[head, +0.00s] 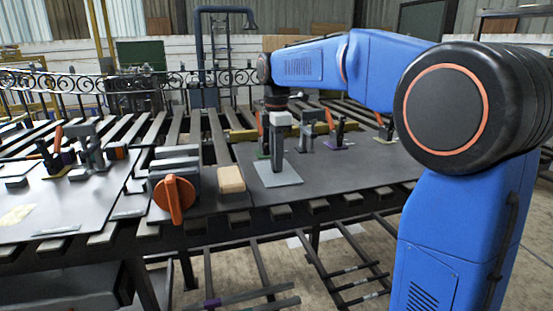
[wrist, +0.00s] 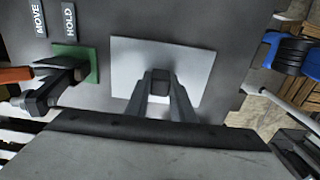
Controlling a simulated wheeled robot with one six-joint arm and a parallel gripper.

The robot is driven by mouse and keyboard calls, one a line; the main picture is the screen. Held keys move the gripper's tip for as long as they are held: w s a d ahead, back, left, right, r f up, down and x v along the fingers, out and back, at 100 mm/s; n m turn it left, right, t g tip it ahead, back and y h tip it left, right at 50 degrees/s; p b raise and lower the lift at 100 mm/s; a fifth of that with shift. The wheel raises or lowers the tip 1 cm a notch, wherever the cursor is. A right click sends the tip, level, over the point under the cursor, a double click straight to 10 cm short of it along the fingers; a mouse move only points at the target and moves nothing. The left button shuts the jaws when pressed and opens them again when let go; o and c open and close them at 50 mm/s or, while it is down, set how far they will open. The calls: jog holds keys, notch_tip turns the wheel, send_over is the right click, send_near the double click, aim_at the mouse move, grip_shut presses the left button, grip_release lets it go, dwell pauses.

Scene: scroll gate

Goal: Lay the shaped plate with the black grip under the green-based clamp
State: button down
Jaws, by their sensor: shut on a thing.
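The shaped plate (wrist: 198,68) is a light grey flat sheet with a black grip (wrist: 160,82) in its middle. In the head view the plate (head: 287,179) is roughly level at the worktop; I cannot tell if it touches. My gripper (wrist: 162,97) is shut on the black grip, a finger on each side; in the head view my gripper (head: 277,158) points down. The green-based clamp (wrist: 62,76) stands left of the plate in the wrist view, its green base (wrist: 90,62) separated from the plate by a narrow gap. In the head view it is partly hidden behind my gripper.
MOVE (wrist: 39,18) and HOLD (wrist: 69,20) labels lie beyond the clamp. A purple-based clamp (head: 338,137) stands right of my gripper. A beige block (head: 231,179) and an orange knob (head: 174,200) are on the left. The dark worktop (head: 345,180) is bare right of the plate.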

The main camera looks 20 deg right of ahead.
jog(key=c, duration=1.5)
grip_release()
jog(key=shift+f, duration=0.1)
jog(key=shift+c, duration=0.2)
notch_tip(320, 180, up, 12)
jog(key=shift+s, duration=0.15)
